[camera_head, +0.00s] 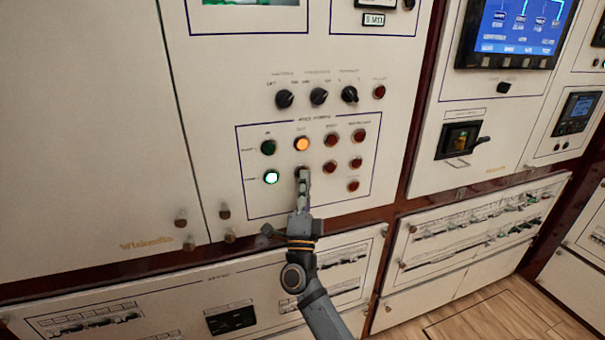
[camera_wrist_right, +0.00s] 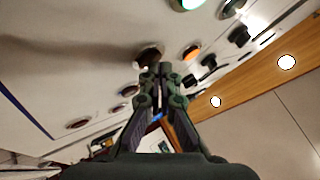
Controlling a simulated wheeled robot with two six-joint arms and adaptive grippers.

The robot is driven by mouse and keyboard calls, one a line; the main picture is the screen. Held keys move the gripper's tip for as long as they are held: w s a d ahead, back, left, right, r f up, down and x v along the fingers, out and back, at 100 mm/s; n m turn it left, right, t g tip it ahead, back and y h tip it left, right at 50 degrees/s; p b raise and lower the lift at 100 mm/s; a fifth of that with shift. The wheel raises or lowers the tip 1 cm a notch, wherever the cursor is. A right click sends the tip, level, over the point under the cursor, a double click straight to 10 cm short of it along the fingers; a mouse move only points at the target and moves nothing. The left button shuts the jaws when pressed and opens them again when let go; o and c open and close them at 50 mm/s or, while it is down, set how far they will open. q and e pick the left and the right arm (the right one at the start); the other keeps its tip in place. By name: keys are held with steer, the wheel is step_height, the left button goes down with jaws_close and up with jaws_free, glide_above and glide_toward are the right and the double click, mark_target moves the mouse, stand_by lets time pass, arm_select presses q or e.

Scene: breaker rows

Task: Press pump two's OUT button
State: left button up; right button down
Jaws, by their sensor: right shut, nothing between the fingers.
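A framed button group (camera_head: 245,208) is on the pale panel. Its OUT column has an amber lit button (camera_head: 302,144) on top, which also shows in the wrist view (camera_wrist_right: 192,52). The lower OUT button (camera_head: 301,170) is mostly covered by my right gripper (camera_head: 303,178) in the head view. In the right wrist view this button is dark and unlit (camera_wrist_right: 149,56), right by the shut fingertips (camera_wrist_right: 160,70). I cannot tell whether they touch it. To its left is a lit green button (camera_head: 271,177). The row labels are too small to read.
A dark green button (camera_head: 268,147) is above the lit green one. Several red buttons (camera_head: 331,139) are close to the right. Black knobs (camera_head: 319,96) sit above the frame. Lower panels (camera_head: 110,300) run below, and a screen (camera_head: 516,24) is at the upper right.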

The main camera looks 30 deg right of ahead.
steer(key=shift+w, duration=0.2)
steer(key=shift+s, duration=0.1)
stand_by(0.4)
steer(key=shift+s+a, duration=0.15)
steer(key=shift+s, duration=0.55)
steer(key=shift+s+a+p, duration=0.15)
steer(key=shift+s+a, duration=0.05)
steer(key=shift+s, duration=0.6)
steer(key=shift+s+a+p, duration=0.1)
steer(key=shift+s+a, duration=0.1)
steer(key=shift+s, duration=0.65)
steer(key=shift+s+a+p, duration=0.15)
steer(key=shift+s+a, duration=0.05)
steer(key=shift+s, duration=0.6)
